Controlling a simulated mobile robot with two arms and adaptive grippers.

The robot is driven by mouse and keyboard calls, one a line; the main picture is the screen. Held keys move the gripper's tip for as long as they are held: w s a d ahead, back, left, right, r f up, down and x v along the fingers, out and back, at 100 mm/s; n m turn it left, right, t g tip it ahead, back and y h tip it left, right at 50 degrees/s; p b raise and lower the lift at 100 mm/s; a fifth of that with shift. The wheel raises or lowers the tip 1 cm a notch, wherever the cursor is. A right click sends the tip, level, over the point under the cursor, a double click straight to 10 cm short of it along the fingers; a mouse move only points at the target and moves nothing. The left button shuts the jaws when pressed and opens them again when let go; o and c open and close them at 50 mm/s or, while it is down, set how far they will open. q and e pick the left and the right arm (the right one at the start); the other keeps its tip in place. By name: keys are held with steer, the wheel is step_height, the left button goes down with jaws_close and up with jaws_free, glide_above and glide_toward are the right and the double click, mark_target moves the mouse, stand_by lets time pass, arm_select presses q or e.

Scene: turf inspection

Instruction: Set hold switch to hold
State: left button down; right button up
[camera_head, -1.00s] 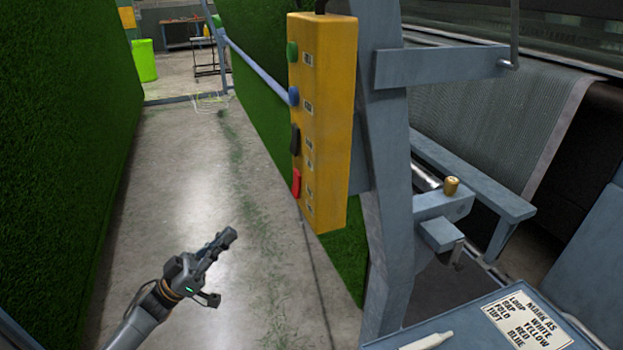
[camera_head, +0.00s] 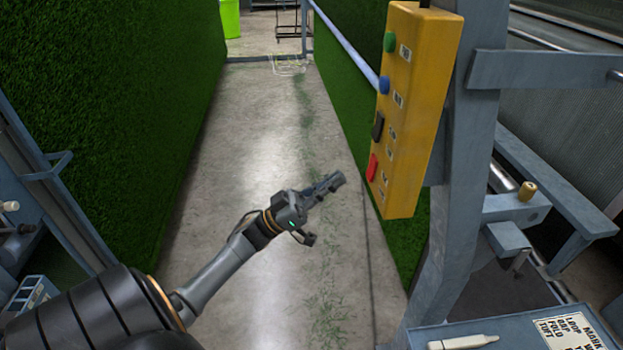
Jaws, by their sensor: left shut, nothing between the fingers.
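A yellow control box (camera_head: 415,120) is mounted on a grey-blue post. Its narrow left face carries a green button (camera_head: 389,42), a blue button (camera_head: 384,84), a black switch (camera_head: 378,126) and a red switch (camera_head: 372,167), from top to bottom. Small labels sit beside them, too small to read, so I cannot tell which control is the hold switch. My left gripper (camera_head: 334,182) is shut and empty, left of the red switch in the picture and apart from the box. My right gripper is not in view.
Green turf walls (camera_head: 110,100) flank a concrete aisle (camera_head: 250,150). A blue rail (camera_head: 345,45) runs back from the box. At lower right, a blue shelf (camera_head: 420,338) holds a white marker (camera_head: 463,342) and a printed card (camera_head: 570,333). A green bin (camera_head: 230,18) stands far back.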

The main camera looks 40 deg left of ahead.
mark_target(368, 174)
arm_select(q)
steer(key=w+d, duration=0.1)
steer(key=w+d+p, duration=0.1)
steer(key=w, duration=0.1)
steer(key=shift+w+d+f, duration=0.1)
steer(key=shift+d+f, duration=0.1)
steer(key=shift+d, duration=0.15)
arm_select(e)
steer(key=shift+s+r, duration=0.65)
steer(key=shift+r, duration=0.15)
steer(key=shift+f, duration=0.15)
arm_select(q)
steer(key=shift+w+d+f+h+b, duration=0.2)
steer(key=shift+f+h+b, duration=0.25)
steer(key=shift+b, duration=0.75)
steer(key=shift+w+r, duration=0.1)
steer(key=shift+r, duration=0.15)
steer(key=shift+d, duration=0.1)
steer(key=shift+w, duration=0.1)
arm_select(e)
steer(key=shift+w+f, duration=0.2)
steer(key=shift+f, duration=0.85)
